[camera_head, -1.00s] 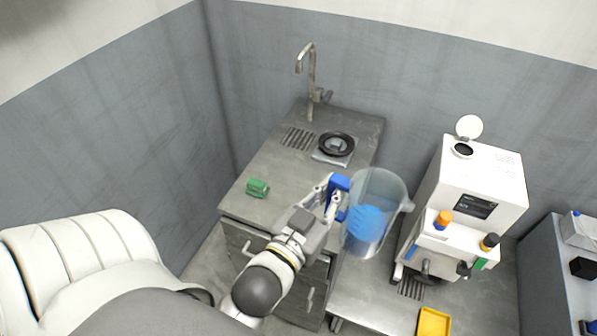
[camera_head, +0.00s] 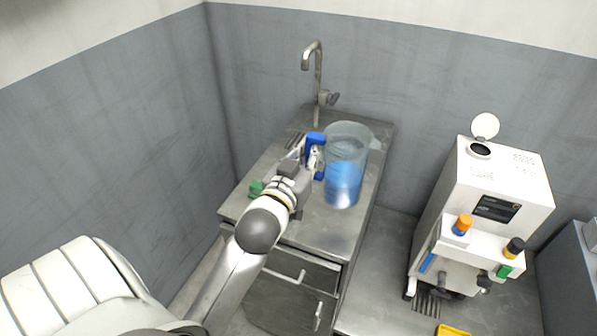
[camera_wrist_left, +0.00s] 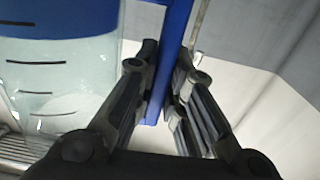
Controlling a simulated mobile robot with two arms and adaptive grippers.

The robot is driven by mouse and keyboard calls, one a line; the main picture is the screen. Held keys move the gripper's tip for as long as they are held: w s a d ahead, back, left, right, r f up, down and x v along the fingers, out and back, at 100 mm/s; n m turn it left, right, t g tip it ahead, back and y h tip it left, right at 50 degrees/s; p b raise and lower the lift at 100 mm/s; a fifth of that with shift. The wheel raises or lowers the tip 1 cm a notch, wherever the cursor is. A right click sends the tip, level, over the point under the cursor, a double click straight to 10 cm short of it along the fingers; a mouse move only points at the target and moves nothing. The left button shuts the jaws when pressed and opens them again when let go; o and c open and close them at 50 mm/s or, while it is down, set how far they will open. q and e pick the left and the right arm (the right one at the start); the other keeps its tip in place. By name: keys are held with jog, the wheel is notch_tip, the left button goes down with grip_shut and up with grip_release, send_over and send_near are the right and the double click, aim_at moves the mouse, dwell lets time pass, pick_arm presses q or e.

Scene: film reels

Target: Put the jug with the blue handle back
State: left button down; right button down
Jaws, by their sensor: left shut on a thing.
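The jug (camera_head: 346,160) is clear, with a blue handle (camera_head: 314,142) on its left and blue colour in its lower part. It is upright over the steel sink counter (camera_head: 310,225); I cannot tell whether its base touches the top. My left gripper (camera_head: 309,158) is shut on the blue handle. In the left wrist view the handle (camera_wrist_left: 174,60) lies between the two fingers (camera_wrist_left: 165,95), with the clear jug wall (camera_wrist_left: 65,85) at left. The black round piece seen earlier on the counter is hidden behind the jug and arm. My right gripper is not in view.
A tap (camera_head: 316,75) stands at the counter's back. A green block (camera_head: 256,188) lies at the counter's left, partly behind my arm. A white machine (camera_head: 497,190) with orange and black knobs stands at right. The counter's front right is bare.

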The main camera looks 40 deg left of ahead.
pick_arm(q)
jog(key=w+a+f, duration=0.2)
jog(key=a+f, duration=0.3)
jog(key=f, duration=0.4)
jog(key=shift+b, duration=0.3)
jog(key=shift+w+a+f, duration=0.1)
jog(key=shift+f, duration=0.15)
jog(key=c, duration=1.7)
grip_release()
jog(key=shift+c, duration=0.2)
jog(key=shift+o, duration=1.1)
